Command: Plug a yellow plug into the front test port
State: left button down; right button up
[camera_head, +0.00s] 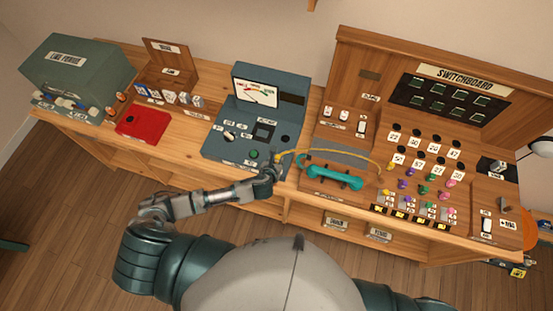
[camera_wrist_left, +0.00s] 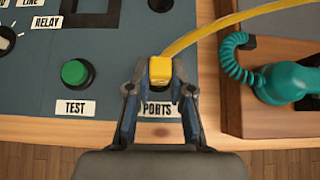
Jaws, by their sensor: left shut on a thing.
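My left gripper (camera_head: 272,168) is at the front right corner of the blue-grey test unit (camera_head: 222,146). In the left wrist view my left gripper (camera_wrist_left: 160,88) is shut on a yellow plug (camera_wrist_left: 160,70), just above the PORTS label (camera_wrist_left: 158,109). One dark round port (camera_wrist_left: 160,4) shows at the top edge, beyond the plug. The front port is hidden, and I cannot tell whether the plug is in it. The yellow cord (camera_head: 335,150) arcs from the plug right to the switchboard (camera_head: 425,140). My right gripper is not in view.
A teal telephone handset (camera_head: 335,177) with a coiled cord lies just right of my left gripper. A green TEST button (camera_wrist_left: 76,73) is left of the plug. A red pad (camera_head: 143,123) and a line finder box (camera_head: 78,70) stand farther left.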

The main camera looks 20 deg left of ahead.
pick_arm(q)
jog(key=shift+d, duration=0.15)
jog(key=c, duration=1.1)
grip_release()
jog(key=o, duration=0.4)
jog(key=shift+d, duration=0.15)
jog(key=shift+a+r+p, duration=0.2)
jog(key=shift+r+p, duration=0.25)
jog(key=shift+p, duration=0.05)
jog(key=shift+r+p, duration=0.9)
jog(key=shift+p, duration=0.25)
jog(key=shift+r+p, duration=0.5)
jog(key=shift+r, duration=1.9)
